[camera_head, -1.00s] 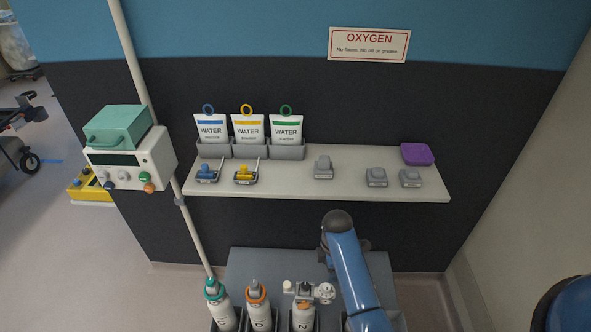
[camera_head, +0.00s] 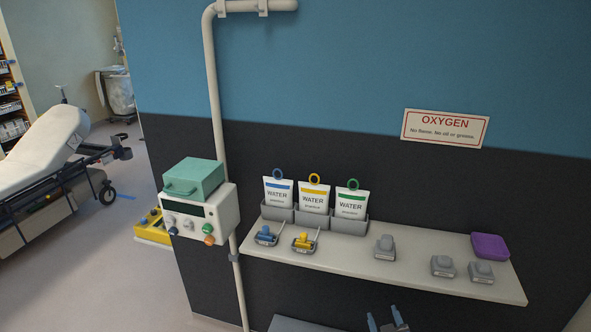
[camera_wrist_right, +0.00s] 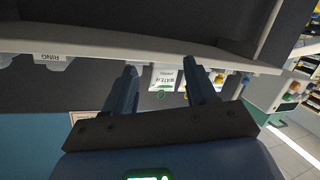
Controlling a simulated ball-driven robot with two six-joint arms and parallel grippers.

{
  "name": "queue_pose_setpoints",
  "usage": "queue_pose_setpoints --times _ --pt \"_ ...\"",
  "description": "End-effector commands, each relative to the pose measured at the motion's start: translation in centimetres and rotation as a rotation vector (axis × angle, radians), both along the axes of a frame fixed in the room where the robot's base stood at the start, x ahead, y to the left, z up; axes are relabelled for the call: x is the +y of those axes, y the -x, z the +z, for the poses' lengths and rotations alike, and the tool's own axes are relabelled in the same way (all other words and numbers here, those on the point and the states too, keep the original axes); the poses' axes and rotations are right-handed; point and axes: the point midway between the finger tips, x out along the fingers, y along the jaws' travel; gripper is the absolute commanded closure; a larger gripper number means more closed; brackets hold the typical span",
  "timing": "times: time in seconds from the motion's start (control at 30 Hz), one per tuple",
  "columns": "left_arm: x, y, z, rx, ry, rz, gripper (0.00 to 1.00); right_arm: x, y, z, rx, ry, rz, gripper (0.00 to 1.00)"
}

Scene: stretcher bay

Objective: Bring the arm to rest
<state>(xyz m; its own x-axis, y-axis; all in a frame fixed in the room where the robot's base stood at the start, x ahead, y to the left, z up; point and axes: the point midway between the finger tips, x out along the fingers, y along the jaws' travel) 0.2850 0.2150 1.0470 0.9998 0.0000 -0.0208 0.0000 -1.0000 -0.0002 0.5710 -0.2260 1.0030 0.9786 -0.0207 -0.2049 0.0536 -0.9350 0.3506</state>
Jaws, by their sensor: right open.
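My right gripper (camera_head: 386,320) shows at the bottom edge of the head view, its two blue fingers apart, in front of and below the shelf (camera_head: 400,272). In the right wrist view its fingers (camera_wrist_right: 163,92) are apart with nothing gripped between them. A white water pouch (camera_wrist_right: 166,78) shows beyond the fingers there, apart from them. My right arm is mostly below the head view. My left gripper is in neither view.
The shelf carries water pouches (camera_head: 313,197), blue and yellow clips (camera_head: 303,242), grey blocks (camera_head: 384,247) and a purple box (camera_head: 490,246). A monitor (camera_head: 203,217) with a green box (camera_head: 193,178) is on the pole (camera_head: 217,110). A stretcher (camera_head: 45,155) stands far left.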

Motion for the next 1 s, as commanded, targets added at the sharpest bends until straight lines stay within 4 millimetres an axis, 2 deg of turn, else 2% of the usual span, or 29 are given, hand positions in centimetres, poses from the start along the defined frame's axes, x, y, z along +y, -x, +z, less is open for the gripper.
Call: queue_pose_setpoints --times 0.03,0.23,0.4,0.5,0.6,0.73,0.83,1.0 --pt "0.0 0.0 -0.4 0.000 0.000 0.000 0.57 0.1 2.4 0.2 -0.063 -0.057 -0.009 0.44" --pt "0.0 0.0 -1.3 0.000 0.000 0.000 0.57 0.5 10.8 3.1 -0.277 -0.257 -0.012 0.44" --pt "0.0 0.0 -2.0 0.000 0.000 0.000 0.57 0.7 18.0 4.7 -0.364 -0.355 0.003 0.44" --pt "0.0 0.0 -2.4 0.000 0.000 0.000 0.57 0.8 21.5 4.9 -0.361 -0.368 0.004 0.44" --pt "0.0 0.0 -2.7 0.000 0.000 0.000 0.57 0.9 24.2 4.1 -0.315 -0.367 -0.003 0.44" --pt "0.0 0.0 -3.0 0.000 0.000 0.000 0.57 1.0 26.7 2.7 -0.247 -0.365 -0.012 0.44" --pt "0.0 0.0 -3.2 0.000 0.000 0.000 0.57 1.0 28.0 1.7 -0.207 -0.364 -0.018 0.44" --pt "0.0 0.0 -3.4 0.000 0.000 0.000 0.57 1.0 28.7 1.0 -0.186 -0.364 -0.021 0.44"
